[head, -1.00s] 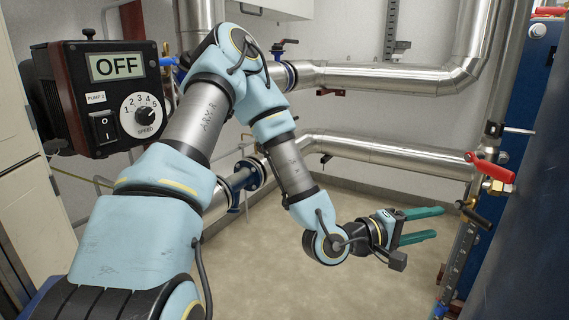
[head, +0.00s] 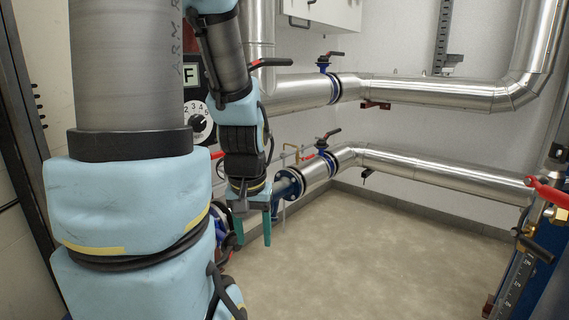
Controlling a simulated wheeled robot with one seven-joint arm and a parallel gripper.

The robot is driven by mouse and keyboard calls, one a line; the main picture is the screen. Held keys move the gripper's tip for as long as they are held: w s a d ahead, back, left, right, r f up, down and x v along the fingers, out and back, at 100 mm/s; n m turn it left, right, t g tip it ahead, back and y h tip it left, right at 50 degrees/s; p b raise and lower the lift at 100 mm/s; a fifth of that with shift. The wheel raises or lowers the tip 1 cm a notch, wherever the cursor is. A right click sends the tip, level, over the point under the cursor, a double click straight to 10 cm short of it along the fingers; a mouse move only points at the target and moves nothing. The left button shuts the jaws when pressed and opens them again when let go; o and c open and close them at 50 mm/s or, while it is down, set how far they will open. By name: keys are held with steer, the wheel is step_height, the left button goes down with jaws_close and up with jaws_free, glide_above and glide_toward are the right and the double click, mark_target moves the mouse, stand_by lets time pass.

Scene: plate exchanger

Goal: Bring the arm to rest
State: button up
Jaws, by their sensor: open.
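My gripper (head: 253,228) hangs from the folded arm left of the picture's middle, in front of the lower pipe's left end. Its two green fingers point down and stand apart, with nothing seen between them. My arm fills much of the left side, its upper link upright and its forearm coming down to the gripper. The pump control box (head: 191,78) is mostly hidden behind my arm; only part of its display and its speed dial show.
Two insulated steel pipes, an upper (head: 430,93) and a lower (head: 430,171), run along the back wall. Dark-handled valves (head: 324,60) sit on them. A red-handled valve (head: 550,193) is at the right edge. The floor (head: 370,255) in the middle is clear.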

step_height(320, 180, up, 20)
steer(key=p, duration=2)
steer(key=shift+s+a+r, duration=0.15)
steer(key=shift+s+r, duration=0.05)
steer(key=shift+r, duration=0.05)
